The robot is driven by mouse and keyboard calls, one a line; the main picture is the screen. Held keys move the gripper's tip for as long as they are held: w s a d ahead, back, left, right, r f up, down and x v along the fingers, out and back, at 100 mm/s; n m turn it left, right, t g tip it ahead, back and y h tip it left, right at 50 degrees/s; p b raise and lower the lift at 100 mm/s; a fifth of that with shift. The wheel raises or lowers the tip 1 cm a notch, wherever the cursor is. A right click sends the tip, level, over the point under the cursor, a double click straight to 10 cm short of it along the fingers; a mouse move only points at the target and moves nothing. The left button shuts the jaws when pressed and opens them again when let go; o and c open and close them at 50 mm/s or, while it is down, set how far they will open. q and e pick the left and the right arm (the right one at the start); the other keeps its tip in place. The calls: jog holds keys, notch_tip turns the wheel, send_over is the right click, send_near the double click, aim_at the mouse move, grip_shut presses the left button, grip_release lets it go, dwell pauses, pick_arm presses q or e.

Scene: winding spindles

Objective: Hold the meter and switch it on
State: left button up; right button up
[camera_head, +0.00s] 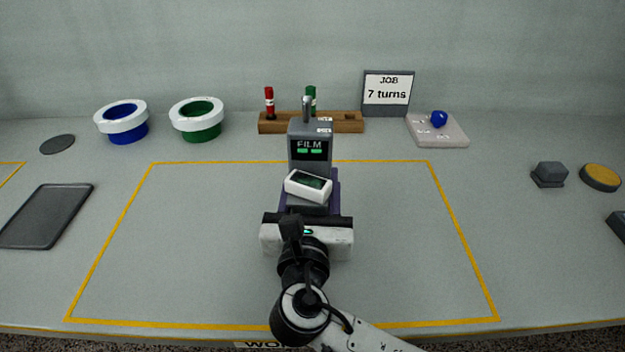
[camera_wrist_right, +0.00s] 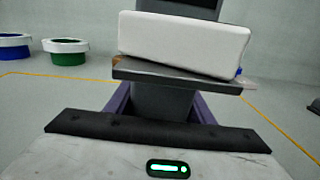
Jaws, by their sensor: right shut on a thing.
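The meter (camera_head: 308,186) is a white box with a dark greenish screen, tilted, at the centre of the head view. Its blank white side shows in the right wrist view (camera_wrist_right: 184,42). A dark grey plate and block sit directly below the white box. My right gripper (camera_head: 309,205) is shut, with its purple fingers on either side of that grey block (camera_wrist_right: 163,103). I cannot tell whether the screen is lit. My left gripper is not in view.
A grey stand marked FILM (camera_head: 310,150) shows two green marks behind the meter. A wooden rack (camera_head: 348,122) holds red and green spindles. Blue (camera_head: 122,121) and green (camera_head: 197,119) bowls stand back left. A dark tray (camera_head: 45,216) lies left. The yellow-outlined area is otherwise clear.

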jog(key=shift+f, duration=0.6)
dwell(0.5)
